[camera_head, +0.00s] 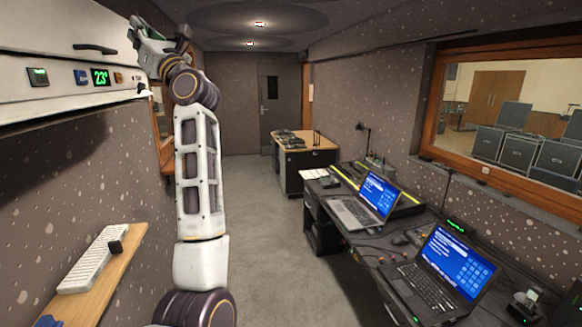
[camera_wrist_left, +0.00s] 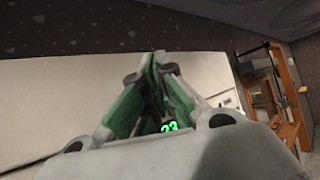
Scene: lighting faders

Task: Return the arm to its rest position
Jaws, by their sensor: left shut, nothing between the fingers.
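My left arm (camera_head: 198,165) rises from the bottom of the head view, stretched up along the left wall. Its gripper (camera_head: 140,30) is raised in front of the white wall unit (camera_head: 40,60), near its right end. In the left wrist view the gripper's green-padded fingers (camera_wrist_left: 155,60) meet at the tips, with nothing between them. The unit's green "23" display (camera_head: 101,77) shows left of the wrist in the head view. It also shows through the finger linkage in the left wrist view (camera_wrist_left: 170,127). I cannot tell whether the fingertips touch the unit. My right gripper is not in view.
A wooden shelf (camera_head: 128,245) with a white fader strip (camera_head: 95,260) is at lower left. A black desk with two laptops (camera_head: 352,210) (camera_head: 445,275) stands along the right wall under a window (camera_head: 500,120). The grey floor (camera_head: 265,220) between is clear.

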